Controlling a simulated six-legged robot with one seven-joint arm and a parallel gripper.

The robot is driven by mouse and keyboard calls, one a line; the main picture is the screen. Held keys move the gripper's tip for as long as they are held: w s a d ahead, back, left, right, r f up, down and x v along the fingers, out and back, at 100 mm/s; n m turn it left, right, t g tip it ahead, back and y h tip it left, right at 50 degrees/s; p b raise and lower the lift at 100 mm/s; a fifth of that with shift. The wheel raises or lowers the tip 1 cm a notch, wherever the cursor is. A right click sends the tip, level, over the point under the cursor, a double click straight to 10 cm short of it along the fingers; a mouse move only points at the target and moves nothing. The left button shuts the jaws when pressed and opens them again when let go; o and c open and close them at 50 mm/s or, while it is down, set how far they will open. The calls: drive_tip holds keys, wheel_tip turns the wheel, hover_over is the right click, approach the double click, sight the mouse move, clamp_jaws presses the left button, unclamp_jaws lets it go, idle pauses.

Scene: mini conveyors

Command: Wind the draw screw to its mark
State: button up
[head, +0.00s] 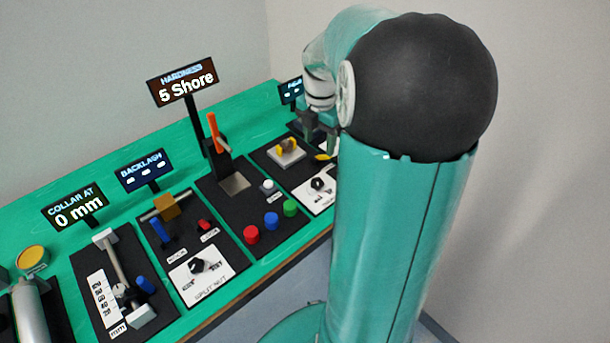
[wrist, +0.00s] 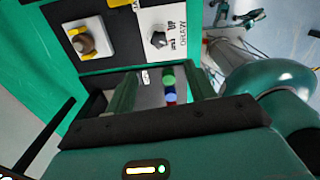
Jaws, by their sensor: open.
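A black knob (head: 317,184) sits on a white plate (head: 322,200) at the right end of the bench. In the wrist view the same black knob (wrist: 158,40) stands beside the printed words "UP" and "DRAW". Left of it is a brass-coloured piece (head: 287,146) on a pale block, also in the wrist view (wrist: 84,43).
Red (head: 251,234), blue (head: 271,221) and green (head: 290,208) buttons stand near the front edge. A post with an orange lever (head: 212,133) and the "5 Shore" display (head: 183,84) rise to the left. A small display (head: 291,91) is partly hidden by my arm.

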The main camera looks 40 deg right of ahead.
sight(317, 181)
wheel_tip(317, 181, down, 14)
drive_tip(key=shift+w, duration=0.1)
idle(0.5)
drive_tip(key=c, duration=1)
drive_tip(key=shift+o, duration=0.2)
